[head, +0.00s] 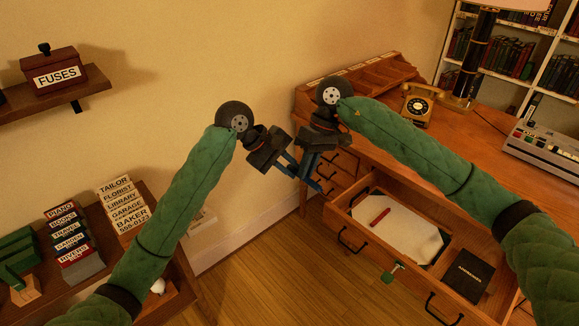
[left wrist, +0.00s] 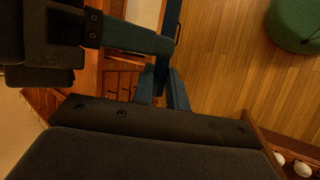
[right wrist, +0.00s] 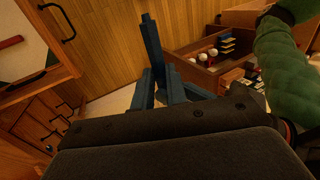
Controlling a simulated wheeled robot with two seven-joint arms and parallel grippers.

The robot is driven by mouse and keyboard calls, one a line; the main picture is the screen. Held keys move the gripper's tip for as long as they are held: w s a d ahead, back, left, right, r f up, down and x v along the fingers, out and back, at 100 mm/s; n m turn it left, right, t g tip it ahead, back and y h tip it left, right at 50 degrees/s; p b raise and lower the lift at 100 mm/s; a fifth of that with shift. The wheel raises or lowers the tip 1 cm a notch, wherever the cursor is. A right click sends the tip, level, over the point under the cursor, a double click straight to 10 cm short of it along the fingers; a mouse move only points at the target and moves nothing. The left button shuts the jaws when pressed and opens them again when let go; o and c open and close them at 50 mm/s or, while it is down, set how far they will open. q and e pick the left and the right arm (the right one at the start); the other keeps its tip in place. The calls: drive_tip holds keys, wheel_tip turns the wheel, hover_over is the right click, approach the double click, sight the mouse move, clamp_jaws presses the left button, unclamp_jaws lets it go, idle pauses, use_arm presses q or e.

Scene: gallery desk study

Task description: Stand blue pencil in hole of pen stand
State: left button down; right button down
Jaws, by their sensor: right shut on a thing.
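My right gripper (head: 308,160) is shut on a long, thin dark blue bar, which looks like the blue pencil (right wrist: 150,45). The bar stands out past its fingers in the right wrist view. My left gripper (head: 283,163) is close beside it, the two nearly touching in the air in front of the desk. In the left wrist view the blue bar (left wrist: 172,20) passes between or just beyond the left fingers; I cannot tell whether they touch it. In the head view blue fingers and bar overlap. I cannot make out a pen stand in any view.
The open desk drawer (head: 349,230) below my right arm holds a pale sheet, a red stick (head: 380,217) and a black book (head: 468,272). A gold telephone (head: 417,105) and lamp stand on the desk. Card stacks stand at left. Floor between is clear.

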drive_tip(key=c, duration=1.3)
unclamp_jaws()
drive_tip(key=shift+c, duration=0.2)
